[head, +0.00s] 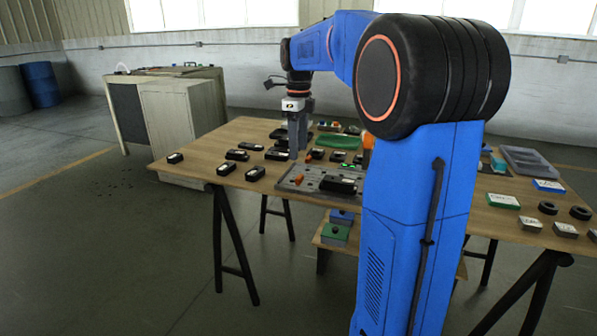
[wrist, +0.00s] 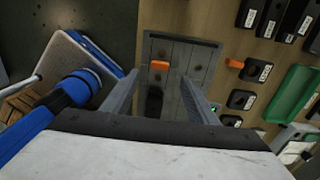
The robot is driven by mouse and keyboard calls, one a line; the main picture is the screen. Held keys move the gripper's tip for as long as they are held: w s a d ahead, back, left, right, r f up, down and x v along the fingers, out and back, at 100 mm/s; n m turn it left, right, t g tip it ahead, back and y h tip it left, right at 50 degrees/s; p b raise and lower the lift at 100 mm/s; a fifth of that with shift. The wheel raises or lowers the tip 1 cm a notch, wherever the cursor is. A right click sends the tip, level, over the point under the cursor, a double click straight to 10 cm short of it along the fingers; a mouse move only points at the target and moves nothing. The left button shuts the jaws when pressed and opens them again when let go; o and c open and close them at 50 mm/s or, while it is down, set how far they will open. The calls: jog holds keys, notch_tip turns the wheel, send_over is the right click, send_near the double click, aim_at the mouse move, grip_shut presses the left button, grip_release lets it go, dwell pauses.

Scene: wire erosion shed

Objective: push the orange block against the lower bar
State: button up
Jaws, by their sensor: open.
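In the wrist view an orange block (wrist: 159,66) lies on a grey plate (wrist: 203,60) with small dark holes, just beyond my fingertips. In the head view a small orange spot on the plate (head: 290,187) looks like the same block (head: 298,179). My gripper (wrist: 159,77) is open, with one finger on each side of the block's line and nothing held between them. In the head view my gripper (head: 294,155) points down over the plate's back left part. The gap between fingertips and plate is hard to judge. I cannot tell which edge is the lower bar.
A black device (wrist: 154,101) sits on the plate, between the fingers in the picture. A second orange piece (wrist: 235,63) and several black devices lie to the right on the table. A green tray (head: 339,142) stands behind.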

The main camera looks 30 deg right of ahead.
aim_at(299, 176)
notch_tip(299, 176, down, 9)
jog(key=shift+f, duration=0.1)
dwell(0.4)
jog(key=c, duration=1.2)
